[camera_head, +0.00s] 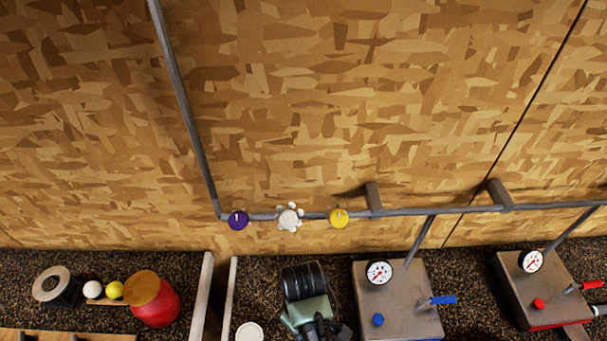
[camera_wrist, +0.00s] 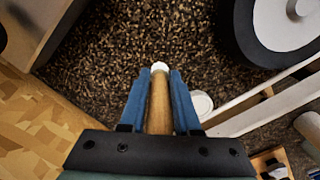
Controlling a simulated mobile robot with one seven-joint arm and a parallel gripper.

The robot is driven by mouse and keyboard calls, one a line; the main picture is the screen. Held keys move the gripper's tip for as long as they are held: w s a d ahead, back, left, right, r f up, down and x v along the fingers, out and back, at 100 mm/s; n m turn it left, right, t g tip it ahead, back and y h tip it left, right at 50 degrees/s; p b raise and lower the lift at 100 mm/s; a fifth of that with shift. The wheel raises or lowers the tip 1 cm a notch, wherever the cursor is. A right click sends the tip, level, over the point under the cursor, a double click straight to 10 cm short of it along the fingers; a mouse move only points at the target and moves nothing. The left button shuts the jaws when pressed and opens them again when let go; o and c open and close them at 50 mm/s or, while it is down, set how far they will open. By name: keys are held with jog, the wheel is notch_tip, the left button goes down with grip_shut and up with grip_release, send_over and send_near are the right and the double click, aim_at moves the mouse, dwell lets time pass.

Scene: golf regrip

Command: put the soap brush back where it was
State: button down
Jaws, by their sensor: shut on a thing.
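My gripper (camera_wrist: 158,85) is shut on a wooden handle with a white tip, which I take to be the soap brush (camera_wrist: 160,110). The handle lies between the two blue fingers, its white end just past the fingertips and pointing away from the wrist. It is held over the dark speckled counter. In the head view, my gripper (camera_head: 318,326) is at the bottom edge, left of the nearer gauge box. The brush cannot be made out there, and its bristle end shows in neither view.
A white round lid or cup (camera_head: 249,332) stands left of my gripper, close to a pale divider board (camera_head: 228,295). A gauge box (camera_head: 398,290) is on the right. Beyond the boards are a red jar (camera_head: 155,303), a yellow ball (camera_head: 114,290) and a white ball (camera_head: 93,289).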

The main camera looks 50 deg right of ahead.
jog(key=shift+f, duration=2)
jog(key=shift+f, duration=0.1)
jog(key=c, duration=0.6)
grip_release()
notch_tip(320, 180, up, 12)
jog(key=shift+r, duration=0.15)
